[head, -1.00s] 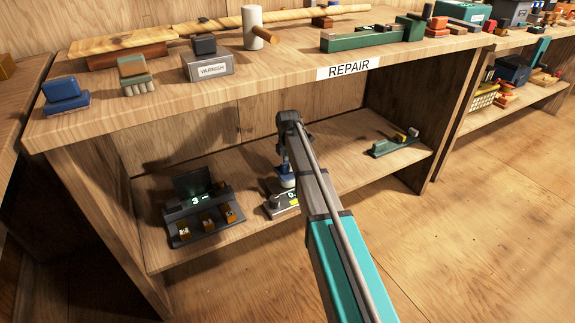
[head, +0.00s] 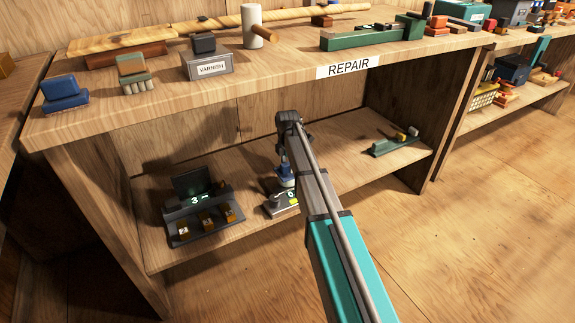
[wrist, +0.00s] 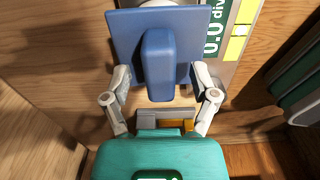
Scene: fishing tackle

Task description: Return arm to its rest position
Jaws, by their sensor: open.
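My arm reaches into the lower shelf of the repair bench, so it is not folded back. My gripper (wrist: 160,74) is open, with one finger on each side of a blue block with an upright grip (wrist: 158,65). Whether the fingers touch it I cannot tell. In the head view the blue block (head: 286,182) shows partly beside my arm. It is at a small grey scale (head: 280,208), mostly hidden by my arm. The scale's readout (wrist: 213,38) shows "0.0 div" in the wrist view.
A dark stand (head: 202,216) with small brass blocks is left of the scale. A green tool (head: 395,144) lies right on the same shelf. The bench top (head: 290,72) overhangs the shelf and holds several tools. The floor (head: 480,240) at right is clear.

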